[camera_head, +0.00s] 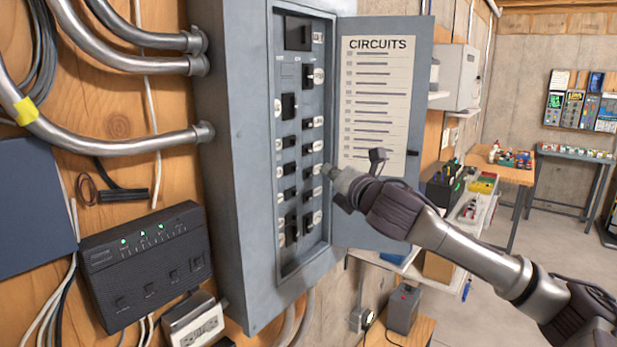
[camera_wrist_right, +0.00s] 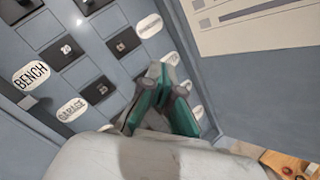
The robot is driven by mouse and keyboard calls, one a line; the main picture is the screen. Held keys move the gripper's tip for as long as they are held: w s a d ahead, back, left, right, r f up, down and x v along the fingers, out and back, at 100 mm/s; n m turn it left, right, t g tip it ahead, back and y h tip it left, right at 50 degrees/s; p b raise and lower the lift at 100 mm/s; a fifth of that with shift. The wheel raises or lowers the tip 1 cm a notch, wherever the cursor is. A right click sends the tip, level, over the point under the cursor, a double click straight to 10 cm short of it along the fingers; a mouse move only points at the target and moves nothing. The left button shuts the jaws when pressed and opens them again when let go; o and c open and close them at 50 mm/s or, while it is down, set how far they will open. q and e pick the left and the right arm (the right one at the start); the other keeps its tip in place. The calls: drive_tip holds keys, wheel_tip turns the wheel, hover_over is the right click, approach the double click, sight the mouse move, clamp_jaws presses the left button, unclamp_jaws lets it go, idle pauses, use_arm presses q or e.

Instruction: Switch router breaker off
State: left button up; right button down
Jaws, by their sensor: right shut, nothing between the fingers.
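The grey breaker panel (camera_head: 236,150) stands open on the wood wall, with two columns of black breakers and oval white labels. My right gripper (camera_head: 328,172) is shut and empty, its tip at the right column's labels, in front of the lower-middle breakers. In the wrist view the shut fingers (camera_wrist_right: 160,78) cover part of the right column, including a label and perhaps a breaker. Labels reading BENCH (camera_wrist_right: 31,76) and GARAGE (camera_wrist_right: 72,109) show there. I cannot read which label is the router's. Contact with a switch cannot be told. My left gripper is out of view.
The panel door (camera_head: 382,110) with a CIRCUITS list is swung open to the right, behind my right gripper. A black router (camera_head: 145,265) with lit green lights hangs at lower left. Metal conduits (camera_head: 100,135) run into the panel's left side. Workbenches stand farther right.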

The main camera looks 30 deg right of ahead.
drive_tip(key=s, duration=0.1)
drive_tip(key=s+d, duration=0.1)
drive_tip(key=s+b, duration=0.1)
drive_tip(key=s, duration=0.1)
drive_tip(key=shift+d, duration=0.3)
drive_tip(key=shift+w, duration=0.15)
drive_tip(key=shift+f, duration=0.1)
